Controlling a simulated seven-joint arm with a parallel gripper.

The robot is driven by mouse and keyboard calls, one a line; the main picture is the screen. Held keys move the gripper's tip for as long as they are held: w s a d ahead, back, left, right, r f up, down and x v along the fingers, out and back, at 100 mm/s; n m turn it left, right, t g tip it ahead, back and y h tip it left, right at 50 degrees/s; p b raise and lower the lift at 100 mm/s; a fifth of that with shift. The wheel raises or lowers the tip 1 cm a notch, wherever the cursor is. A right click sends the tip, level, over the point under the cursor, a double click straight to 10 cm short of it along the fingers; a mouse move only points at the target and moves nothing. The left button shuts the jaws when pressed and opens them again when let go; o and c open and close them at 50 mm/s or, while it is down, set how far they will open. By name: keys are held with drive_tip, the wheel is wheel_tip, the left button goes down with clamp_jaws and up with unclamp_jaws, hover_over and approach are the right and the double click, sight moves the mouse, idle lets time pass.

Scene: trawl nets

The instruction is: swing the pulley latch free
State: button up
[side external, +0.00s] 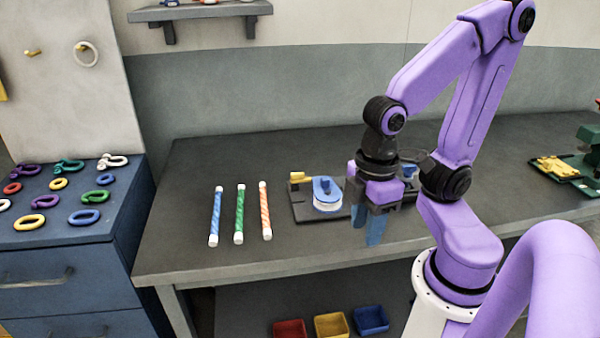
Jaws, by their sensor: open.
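The pulley (327,204) is a white wheel with a blue top piece, mounted on a dark base plate (303,207) on the bench. A yellow part (300,177) sits at the plate's left back; I cannot tell whether it is the latch. A blue piece (409,171) shows behind my gripper at the plate's right. My gripper (375,232) points down, to the right of the pulley and towards the bench's front. Its blue fingers are open, with nothing seen between them. The gripper and wrist hide part of the plate's right side.
Blue, green and orange striped rods (239,214) lie on the bench (180,235) left of the plate. A blue cabinet (70,255) with several coloured hooks and rings stands at the left. A green tray (585,178) with yellow pieces is at the far right. Coloured bins (331,325) sit below.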

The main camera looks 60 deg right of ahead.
drive_tip(key=w+d+r+m, duration=0.1)
drive_tip(key=w+r+m, duration=0.1)
drive_tip(key=w+m, duration=0.8)
wheel_tip(320, 180, up, 3)
drive_tip(key=m+t+y, duration=0.3)
drive_tip(key=m, duration=2.5)
hover_over(298, 173)
drive_tip(key=s+d, duration=0.5)
drive_tip(key=x, duration=1.7)
drive_tip(key=shift+w+d+f, duration=0.15)
drive_tip(key=shift+w+d, duration=0.05)
drive_tip(key=shift+w, duration=0.05)
clamp_jaws()
